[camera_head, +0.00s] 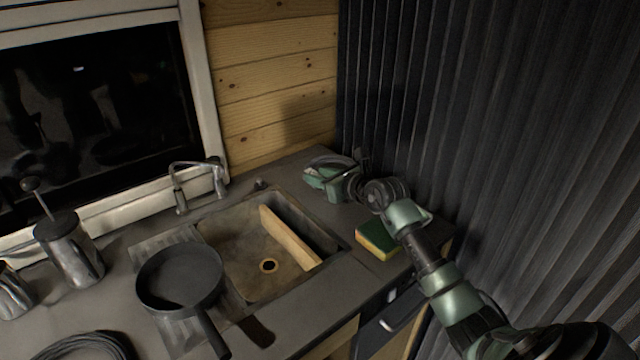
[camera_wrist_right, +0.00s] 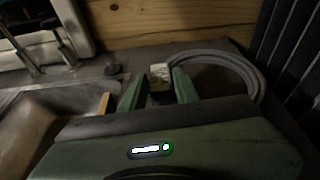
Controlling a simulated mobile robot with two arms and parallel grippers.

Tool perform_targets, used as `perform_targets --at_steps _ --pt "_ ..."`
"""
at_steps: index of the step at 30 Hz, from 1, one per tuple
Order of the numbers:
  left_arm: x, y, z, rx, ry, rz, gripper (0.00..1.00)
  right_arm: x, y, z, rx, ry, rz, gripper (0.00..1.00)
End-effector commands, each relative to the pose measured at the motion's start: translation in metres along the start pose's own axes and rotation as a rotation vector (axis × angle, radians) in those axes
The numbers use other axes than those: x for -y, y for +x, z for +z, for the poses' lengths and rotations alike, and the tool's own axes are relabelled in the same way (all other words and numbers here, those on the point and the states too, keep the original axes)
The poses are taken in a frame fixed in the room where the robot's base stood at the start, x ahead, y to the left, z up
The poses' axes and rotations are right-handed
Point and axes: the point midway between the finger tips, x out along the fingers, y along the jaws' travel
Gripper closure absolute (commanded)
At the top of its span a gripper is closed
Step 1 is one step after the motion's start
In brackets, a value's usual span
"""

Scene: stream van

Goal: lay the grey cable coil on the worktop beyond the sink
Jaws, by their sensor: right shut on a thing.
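The grey cable coil (camera_wrist_right: 240,64) is between the fingers of my right gripper (camera_wrist_right: 158,88), gripped at a pale band (camera_wrist_right: 160,72). Its loop spreads to the right in the wrist view. In the head view my right gripper (camera_head: 326,176) is over the worktop (camera_head: 290,168) beyond the sink (camera_head: 222,236), near the back corner. The coil shows there only as a dark loop (camera_head: 343,160), partly hidden by the gripper. It is low over the worktop; I cannot tell whether it touches. My left gripper is not in view.
A green and yellow sponge (camera_head: 378,238) lies right of the sink, close to my right arm. A board (camera_head: 288,238) leans in the sink, and a pan (camera_head: 180,278) stands left of it. The tap (camera_head: 198,182), wooden wall (camera_head: 270,75) and dark corrugated wall (camera_head: 480,110) bound the corner.

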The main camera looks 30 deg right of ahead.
Motion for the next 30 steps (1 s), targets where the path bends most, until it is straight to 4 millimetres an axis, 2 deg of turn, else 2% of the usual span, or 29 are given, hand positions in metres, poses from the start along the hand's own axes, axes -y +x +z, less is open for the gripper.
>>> perform_targets --at_steps 3,6,17,18,19,20,30 --pt "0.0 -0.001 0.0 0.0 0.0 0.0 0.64 -0.001 0.006 -0.016 0.002 0.001 -0.001 1.0" --pt "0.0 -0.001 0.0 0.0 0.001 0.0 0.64 -0.001 0.008 -0.022 0.003 -0.001 -0.001 1.0" --pt "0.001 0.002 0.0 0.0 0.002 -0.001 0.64 -0.001 0.009 -0.026 0.004 -0.002 -0.001 1.0" --pt "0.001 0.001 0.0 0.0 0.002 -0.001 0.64 -0.002 0.009 -0.027 0.0 0.0 0.0 0.58" --pt "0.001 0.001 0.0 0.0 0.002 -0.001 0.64 -0.002 0.009 -0.027 -0.001 0.0 0.0 0.5" --pt "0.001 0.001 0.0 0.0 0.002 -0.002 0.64 -0.002 0.009 -0.027 -0.001 0.0 0.0 0.47" --pt "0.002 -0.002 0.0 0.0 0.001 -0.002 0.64 -0.002 0.008 -0.023 0.0 0.0 0.0 0.47"
